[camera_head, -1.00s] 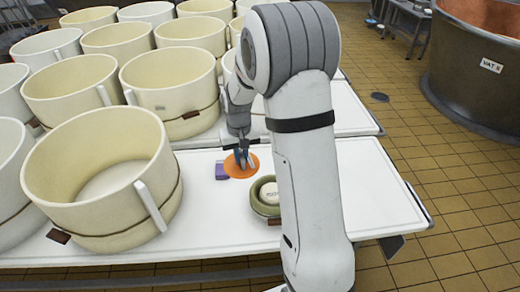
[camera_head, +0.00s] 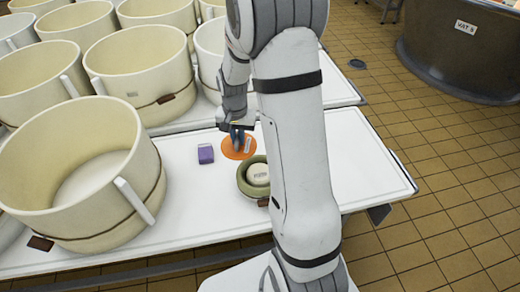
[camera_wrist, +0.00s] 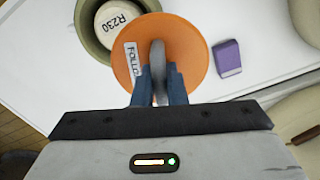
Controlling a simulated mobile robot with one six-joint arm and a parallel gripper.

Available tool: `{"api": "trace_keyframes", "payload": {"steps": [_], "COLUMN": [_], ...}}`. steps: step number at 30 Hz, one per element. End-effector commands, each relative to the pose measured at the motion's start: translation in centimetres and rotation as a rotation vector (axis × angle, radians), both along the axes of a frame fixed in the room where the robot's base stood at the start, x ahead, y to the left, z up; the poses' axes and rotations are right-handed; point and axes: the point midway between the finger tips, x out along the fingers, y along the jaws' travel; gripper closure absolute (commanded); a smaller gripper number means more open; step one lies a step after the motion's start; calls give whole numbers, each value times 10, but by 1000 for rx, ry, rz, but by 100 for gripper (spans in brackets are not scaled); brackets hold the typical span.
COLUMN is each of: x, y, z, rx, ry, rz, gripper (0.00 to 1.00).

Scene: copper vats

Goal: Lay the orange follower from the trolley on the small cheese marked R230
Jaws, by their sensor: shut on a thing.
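The orange follower (camera_head: 231,153) is a flat disc with a white label and a grey upright handle. My gripper (camera_wrist: 158,95) is shut on the handle, and the disc (camera_wrist: 193,60) hangs below the fingers. It appears a little above the trolley top; the exact gap cannot be told. The small cheese (camera_head: 258,174), a white round marked R230, sits inside a green ring mould (camera_head: 243,185) on the trolley. In the wrist view, the cheese (camera_wrist: 118,20) shows at upper left, and the disc covers part of the mould's rim.
A purple block (camera_head: 205,154) lies left of the follower on the white trolley top (camera_head: 205,215). A large cream mould (camera_head: 140,200) stands at the left, with several more behind. The trolley's right part is clear. A vat (camera_head: 460,55) stands at the far right.

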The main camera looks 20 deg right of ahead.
Motion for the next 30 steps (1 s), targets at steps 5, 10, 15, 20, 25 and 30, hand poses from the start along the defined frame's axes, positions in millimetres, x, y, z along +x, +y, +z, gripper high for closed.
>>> {"api": "trace_keyframes", "payload": {"steps": [5,10,15,20,25,30], "x": [-30,-49,-56,-57,-57,-57], "y": [-28,-42,-47,-47,-47,-47], "z": [-14,-23,-27,-34,-46,-62], "rx": [0,-1,-1,-1,-1,0], "ry": [1,0,-1,-1,-1,0], "rz": [-404,-665,-772,-779,-777,-776], "gripper": [100,100,100,100,100,100]}}
